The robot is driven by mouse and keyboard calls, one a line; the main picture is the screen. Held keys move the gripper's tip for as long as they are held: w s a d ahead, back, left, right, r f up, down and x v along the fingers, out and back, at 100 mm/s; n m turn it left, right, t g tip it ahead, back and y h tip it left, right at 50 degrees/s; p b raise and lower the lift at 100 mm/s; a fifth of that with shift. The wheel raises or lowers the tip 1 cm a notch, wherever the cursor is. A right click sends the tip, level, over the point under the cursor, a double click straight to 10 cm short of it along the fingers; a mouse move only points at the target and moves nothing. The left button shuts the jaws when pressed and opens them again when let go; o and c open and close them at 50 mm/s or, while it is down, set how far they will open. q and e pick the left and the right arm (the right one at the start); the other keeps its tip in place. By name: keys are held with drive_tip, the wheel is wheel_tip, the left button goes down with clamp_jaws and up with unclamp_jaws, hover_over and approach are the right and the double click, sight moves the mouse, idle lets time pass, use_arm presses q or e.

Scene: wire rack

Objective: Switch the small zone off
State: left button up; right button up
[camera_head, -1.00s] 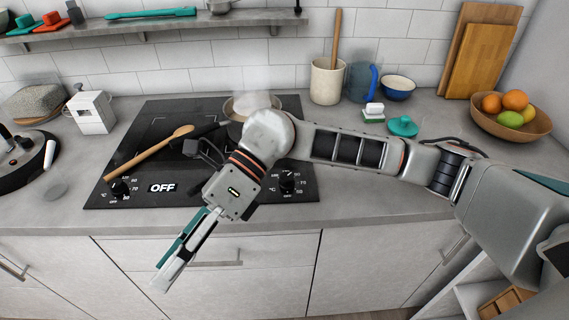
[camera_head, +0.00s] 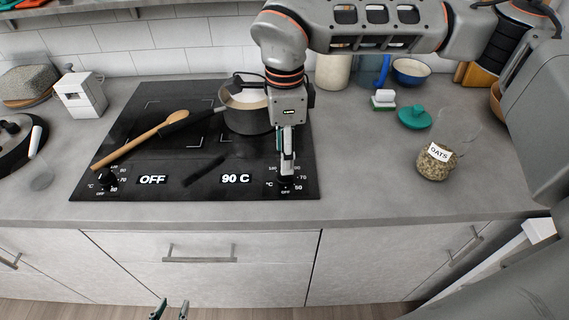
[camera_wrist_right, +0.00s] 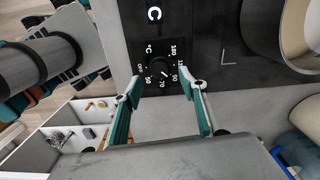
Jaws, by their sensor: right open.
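The black cooktop (camera_head: 200,150) has two front knobs. The left display (camera_head: 152,180) reads OFF; the right display (camera_head: 235,178) reads 90 C. The left knob (camera_head: 108,180) is uncovered. My right gripper (camera_head: 287,165) points down over the right knob (camera_head: 286,184), partly hiding it. In the right wrist view, that gripper (camera_wrist_right: 165,88) is open, its teal fingers apart near the right dial's knob (camera_wrist_right: 159,70); contact cannot be told. My left gripper (camera_head: 171,310) shows only two separated fingertips at the bottom edge, open and empty, in front of the drawers.
A saucepan (camera_head: 246,113) stands on the back right of the cooktop, close to my right gripper. A wooden spoon (camera_head: 138,140) lies across the left side. An oats jar (camera_head: 437,161) and a teal lid (camera_head: 414,117) are at right. The counter's front strip is clear.

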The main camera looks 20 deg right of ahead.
drive_tip(key=shift+f, duration=2.4)
drive_tip(key=c, duration=1.1)
